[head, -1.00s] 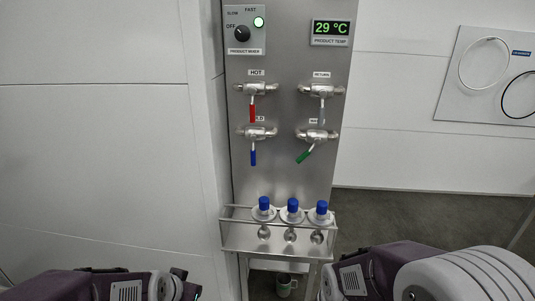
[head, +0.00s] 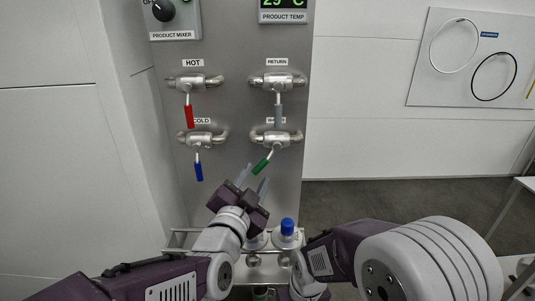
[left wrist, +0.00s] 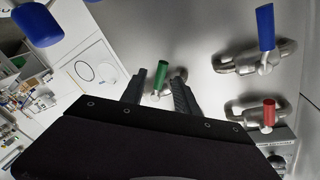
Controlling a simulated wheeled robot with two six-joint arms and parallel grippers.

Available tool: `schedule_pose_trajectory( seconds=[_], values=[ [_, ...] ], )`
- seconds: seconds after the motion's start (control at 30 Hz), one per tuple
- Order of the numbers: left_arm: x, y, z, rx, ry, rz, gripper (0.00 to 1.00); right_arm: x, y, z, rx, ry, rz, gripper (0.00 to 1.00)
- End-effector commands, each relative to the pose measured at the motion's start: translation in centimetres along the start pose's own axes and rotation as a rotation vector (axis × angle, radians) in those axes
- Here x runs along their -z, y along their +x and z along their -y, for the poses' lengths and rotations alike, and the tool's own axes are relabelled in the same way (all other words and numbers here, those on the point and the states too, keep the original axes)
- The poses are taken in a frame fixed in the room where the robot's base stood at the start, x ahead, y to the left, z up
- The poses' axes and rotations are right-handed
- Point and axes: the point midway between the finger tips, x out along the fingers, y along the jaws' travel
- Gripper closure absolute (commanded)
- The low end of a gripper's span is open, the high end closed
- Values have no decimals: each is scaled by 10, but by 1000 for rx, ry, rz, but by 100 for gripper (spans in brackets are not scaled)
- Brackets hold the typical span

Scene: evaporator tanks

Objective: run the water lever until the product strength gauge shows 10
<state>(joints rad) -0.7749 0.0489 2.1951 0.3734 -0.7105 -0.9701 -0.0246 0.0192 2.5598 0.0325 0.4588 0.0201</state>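The water lever has a green handle (head: 262,165) that slants down to the left from the lower right valve. The label above it is partly hidden. My left gripper (head: 255,174) is raised in front of the panel, its fingers just below the handle's tip. In the left wrist view the green handle (left wrist: 161,71) shows between the two spread fingers (left wrist: 160,80), and the gripper is open and not closed on it. No product strength gauge shows.
The red hot lever (head: 189,116), blue cold lever (head: 198,171) and grey return lever (head: 278,115) hang down nearby. A blue-capped bottle (head: 287,228) stands on the rack below. The temperature display (head: 284,4) is cut off at the top.

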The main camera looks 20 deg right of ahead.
Motion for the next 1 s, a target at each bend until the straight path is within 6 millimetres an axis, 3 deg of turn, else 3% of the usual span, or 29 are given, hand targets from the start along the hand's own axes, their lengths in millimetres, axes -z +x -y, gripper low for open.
schedule_pose_trajectory(
  seconds=[0.13, 0.5, 0.83, 0.87, 1.0],
  values=[
    [0, 14, 0, 0, -1, 2, 63, 0, -2, 0, 0, 0, 0, 63],
    [-1, 83, 1, 0, -1, 3, 63, 1, -11, 0, 0, 0, 0, 63],
    [-1, 91, 0, 0, -1, 2, 63, 1, -11, 0, 0, 0, 0, 63],
    [-1, 91, 0, 0, -1, 2, 66, 1, -11, 0, 0, 0, 0, 63],
    [-1, 91, 0, 0, -1, 2, 100, 1, -11, 0, 0, 0, 0, 63]
  ],
)
